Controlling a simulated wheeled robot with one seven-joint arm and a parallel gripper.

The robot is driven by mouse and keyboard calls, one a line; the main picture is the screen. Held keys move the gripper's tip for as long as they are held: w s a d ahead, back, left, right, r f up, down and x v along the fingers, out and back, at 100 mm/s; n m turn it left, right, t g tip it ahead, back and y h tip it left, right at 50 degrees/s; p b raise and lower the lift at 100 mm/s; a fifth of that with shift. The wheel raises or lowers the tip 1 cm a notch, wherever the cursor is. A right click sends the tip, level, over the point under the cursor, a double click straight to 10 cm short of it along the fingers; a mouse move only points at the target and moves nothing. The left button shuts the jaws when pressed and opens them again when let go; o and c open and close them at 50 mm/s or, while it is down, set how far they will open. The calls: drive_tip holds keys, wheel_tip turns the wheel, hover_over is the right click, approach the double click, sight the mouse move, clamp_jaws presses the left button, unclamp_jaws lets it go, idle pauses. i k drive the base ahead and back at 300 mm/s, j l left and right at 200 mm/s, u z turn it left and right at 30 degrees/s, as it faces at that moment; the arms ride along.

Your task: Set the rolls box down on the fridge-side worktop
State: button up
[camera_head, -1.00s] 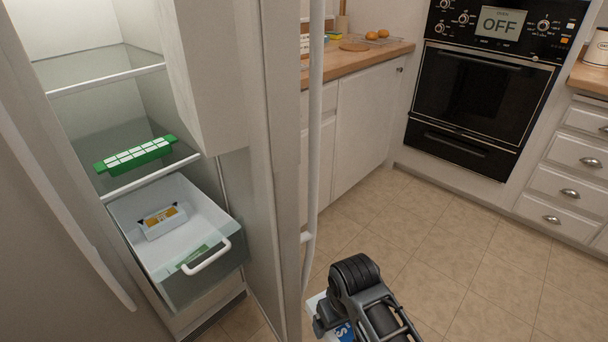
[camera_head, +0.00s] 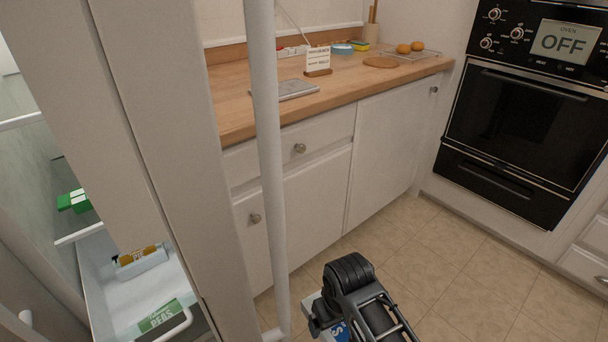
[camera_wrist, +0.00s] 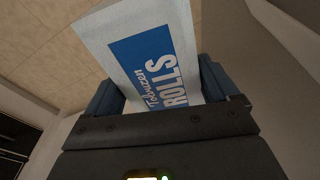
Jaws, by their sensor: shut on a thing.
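The rolls box (camera_wrist: 150,50) is white with a blue label reading "ROLLS"; it fills the upper middle of the wrist view. My gripper (camera_wrist: 160,95) is shut on it, with a finger on each side. In the head view only a small white and blue part of the box (camera_head: 340,328) shows beside my gripper (camera_head: 345,310), low over the floor at the bottom; the rest is hidden by my arm. The fridge-side worktop (camera_head: 240,108) is wooden and runs along the wall at the upper middle, above and beyond my gripper. Its near left end is partly behind the fridge door.
The open fridge door (camera_head: 170,150) and its long handle (camera_head: 268,170) stand between the fridge and the worktop. A grey slab (camera_head: 298,89), a small sign (camera_head: 318,62), a round board (camera_head: 381,62) and oranges (camera_head: 410,48) lie on the worktop. Its front left part is bare. The fridge drawer (camera_head: 150,300) is pulled out.

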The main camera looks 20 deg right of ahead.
sight(356, 70)
drive_tip(key=i+l+u, duration=0.1)
drive_tip(key=l, duration=0.25)
drive_tip(key=i+l, duration=0.2)
drive_tip(key=l, duration=0.2)
drive_tip(key=i+l+u, duration=0.15)
drive_tip(key=l, duration=0.2)
drive_tip(key=i+l, duration=0.1)
drive_tip(key=l, duration=0.3)
drive_tip(key=i+l+u, duration=0.15)
drive_tip(key=l, duration=0.25)
drive_tip(key=i+l+u, duration=0.1)
drive_tip(key=l, duration=0.3)
